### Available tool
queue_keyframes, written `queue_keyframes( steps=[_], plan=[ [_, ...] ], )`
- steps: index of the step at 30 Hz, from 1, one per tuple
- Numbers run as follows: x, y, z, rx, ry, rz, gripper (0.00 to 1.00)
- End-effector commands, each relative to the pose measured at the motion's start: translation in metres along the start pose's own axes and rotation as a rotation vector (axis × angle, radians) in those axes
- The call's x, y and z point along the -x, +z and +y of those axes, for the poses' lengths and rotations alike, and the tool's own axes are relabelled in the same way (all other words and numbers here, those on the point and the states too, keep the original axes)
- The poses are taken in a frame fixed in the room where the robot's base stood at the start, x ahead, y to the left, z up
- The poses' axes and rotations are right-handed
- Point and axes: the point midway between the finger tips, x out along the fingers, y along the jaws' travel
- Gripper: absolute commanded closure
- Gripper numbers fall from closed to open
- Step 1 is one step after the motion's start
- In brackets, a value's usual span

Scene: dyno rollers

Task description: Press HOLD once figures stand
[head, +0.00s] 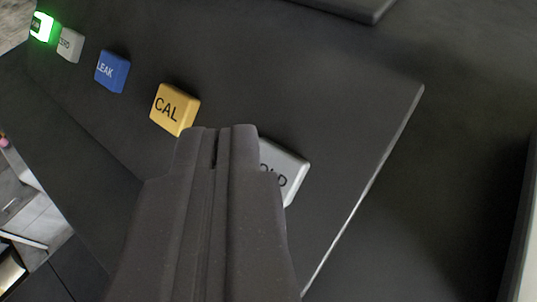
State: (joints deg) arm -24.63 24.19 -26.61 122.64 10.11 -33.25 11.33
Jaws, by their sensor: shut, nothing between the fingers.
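The grey HOLD button (285,168) is at the right end of a row of buttons on a dark sloped panel (330,120). My gripper (217,132) is shut and empty, and it covers the left part of the button, so only "OLD" shows in part. The fingertips appear just left of the button's upper edge. I cannot tell whether they touch it. No display with figures is in view.
A yellow CAL button (174,109), a blue LEAK button (112,72), a pale button (70,44) with partly legible letters and a lit green button (42,27) run to the upper left. The panel's edge (385,155) is at right.

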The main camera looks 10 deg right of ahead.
Motion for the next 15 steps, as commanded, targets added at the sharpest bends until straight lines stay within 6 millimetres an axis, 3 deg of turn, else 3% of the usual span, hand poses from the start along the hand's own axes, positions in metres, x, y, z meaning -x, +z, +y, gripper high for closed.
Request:
queue_keyframes(
  steps=[15],
  plan=[
    [-0.0052,0.004,0.0041,0.0,0.0,0.0,1.0]
  ],
)
